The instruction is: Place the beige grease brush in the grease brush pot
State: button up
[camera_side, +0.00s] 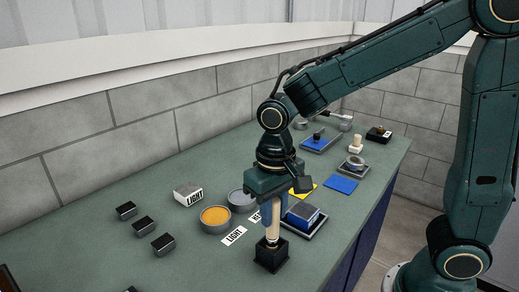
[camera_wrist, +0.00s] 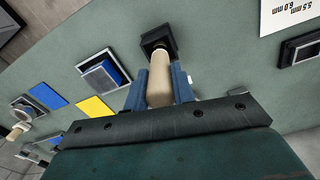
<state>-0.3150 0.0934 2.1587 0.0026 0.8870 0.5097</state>
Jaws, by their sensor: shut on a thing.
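The beige grease brush (camera_side: 273,222) is upright between the blue fingers of my gripper (camera_side: 270,213), which is shut on its handle. The brush also shows in the wrist view (camera_wrist: 160,84), with my gripper's fingers (camera_wrist: 160,85) on both sides of it. The black square pot (camera_side: 271,256) stands on the bench directly under the brush in the side view. In the wrist view the pot (camera_wrist: 158,40) is at the brush's far end. The brush's lower end appears to be at or inside the pot's opening; how deep it sits is hidden.
A tray with a blue-grey block (camera_side: 304,216) stands close right of my gripper. Several dark blocks lie further left.

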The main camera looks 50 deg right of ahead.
jog(key=shift+f, duration=0.95)
jog(key=o, duration=1)
notch_tip(320, 180, up, 12)
jog(key=shift+r, duration=0.15)
